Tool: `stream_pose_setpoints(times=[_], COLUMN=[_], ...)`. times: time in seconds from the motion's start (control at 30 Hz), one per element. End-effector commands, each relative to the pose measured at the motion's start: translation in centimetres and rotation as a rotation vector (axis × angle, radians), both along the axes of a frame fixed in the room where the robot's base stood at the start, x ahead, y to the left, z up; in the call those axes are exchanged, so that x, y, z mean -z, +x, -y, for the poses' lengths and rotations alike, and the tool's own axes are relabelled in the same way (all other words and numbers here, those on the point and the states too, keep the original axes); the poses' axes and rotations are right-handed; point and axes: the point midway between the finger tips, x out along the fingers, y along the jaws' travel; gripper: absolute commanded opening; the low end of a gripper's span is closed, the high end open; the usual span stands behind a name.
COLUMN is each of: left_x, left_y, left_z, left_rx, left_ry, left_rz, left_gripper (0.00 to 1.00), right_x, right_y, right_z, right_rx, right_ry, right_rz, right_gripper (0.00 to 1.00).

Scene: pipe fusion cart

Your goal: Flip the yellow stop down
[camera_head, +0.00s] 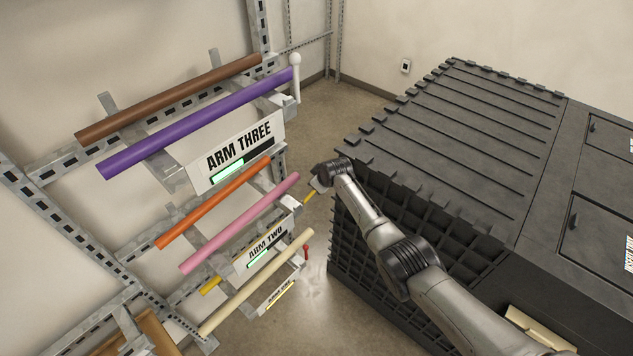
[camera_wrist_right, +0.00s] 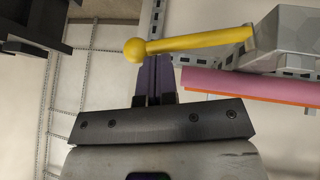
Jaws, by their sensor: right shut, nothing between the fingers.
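The yellow stop (camera_head: 309,197) is a short lever at the right end of the ARM TWO bracket, partly hidden by my right arm in the head view. In the right wrist view the yellow stop (camera_wrist_right: 200,41) is a rod with a ball on its free end, joined to a grey bracket (camera_wrist_right: 287,40). My right gripper (camera_head: 318,184) is at the stop. In the wrist view the right gripper's fingertips (camera_wrist_right: 156,58) are together, right by the rod near the ball; I cannot tell whether they touch it. Nothing is between the fingers. My left gripper is not in view.
A pink pipe (camera_head: 240,223) and an orange pipe (camera_head: 213,203) lie on ARM TWO. Above, ARM THREE (camera_head: 239,152) holds purple and brown pipes and has an upright white stop (camera_head: 296,75). A red stop (camera_head: 306,252) is lower. A big dark cabinet (camera_head: 450,145) stands at right.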

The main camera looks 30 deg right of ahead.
Motion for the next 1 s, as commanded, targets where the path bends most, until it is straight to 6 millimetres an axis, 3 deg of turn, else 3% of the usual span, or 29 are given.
stream_pose_setpoints(times=[0.77, 1.0], left_x=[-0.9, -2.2], left_y=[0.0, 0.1], left_z=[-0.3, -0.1], left_rx=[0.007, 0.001], left_ry=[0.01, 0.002], left_rz=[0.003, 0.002], left_gripper=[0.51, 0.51], right_x=[0.7, -0.9], right_y=[-0.5, -0.3], right_z=[-1.4, -1.6], right_rx=[0.0, 0.001], right_ry=[-0.002, -0.001], right_rz=[-0.001, 0.0], right_gripper=[0.0, 0.0])
